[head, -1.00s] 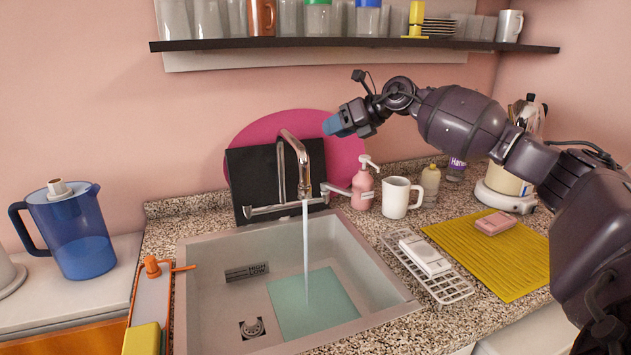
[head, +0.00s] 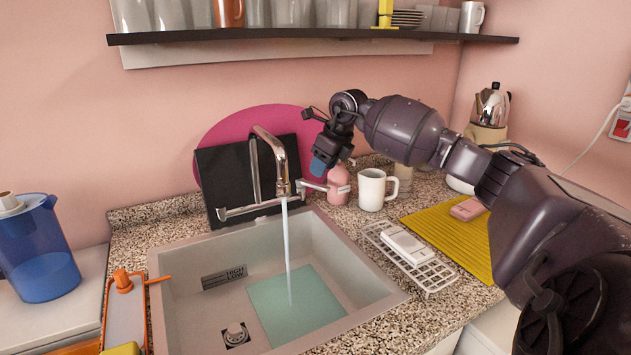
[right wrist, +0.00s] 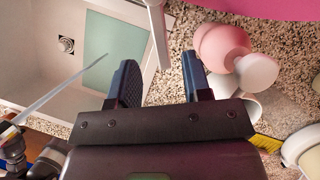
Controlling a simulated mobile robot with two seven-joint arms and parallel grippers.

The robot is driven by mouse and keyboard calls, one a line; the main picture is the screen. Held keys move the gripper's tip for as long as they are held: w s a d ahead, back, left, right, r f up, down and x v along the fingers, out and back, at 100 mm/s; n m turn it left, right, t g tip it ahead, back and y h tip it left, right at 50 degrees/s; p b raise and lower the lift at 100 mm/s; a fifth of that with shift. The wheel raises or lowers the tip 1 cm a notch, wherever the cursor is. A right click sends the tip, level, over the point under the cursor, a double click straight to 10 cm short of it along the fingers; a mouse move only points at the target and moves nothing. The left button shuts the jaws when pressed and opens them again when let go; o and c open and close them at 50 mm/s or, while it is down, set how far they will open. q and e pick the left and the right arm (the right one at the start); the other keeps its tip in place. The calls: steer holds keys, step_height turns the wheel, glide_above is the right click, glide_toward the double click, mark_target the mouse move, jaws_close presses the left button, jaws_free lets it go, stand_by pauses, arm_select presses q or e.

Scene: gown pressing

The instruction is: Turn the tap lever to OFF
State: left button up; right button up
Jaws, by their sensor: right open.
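The chrome tap (head: 268,160) stands behind the sink, and a stream of water (head: 287,245) runs from its spout into the basin. Its pale lever (head: 313,185) sticks out to the right of the tap. My right gripper (head: 319,168) points down just above the lever, partly in front of the pink soap bottle. In the right wrist view, my right gripper (right wrist: 158,62) is open, and a pale bar, which looks like the lever (right wrist: 158,38), shows between its fingertips. I cannot tell whether they touch. My left gripper is not in view.
The pink soap bottle (head: 338,187) stands close to the right gripper; it also shows in the right wrist view (right wrist: 222,48). A white mug (head: 372,190) is right of it. A black board (head: 225,172) leans behind the tap. The shelf (head: 300,34) hangs above. The sink (head: 190,285) is open in front.

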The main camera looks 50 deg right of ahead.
mark_target(315, 184)
steer(key=x, duration=0.5)
steer(key=shift+b, duration=0.3)
steer(key=shift+c, duration=0.2)
jaws_close()
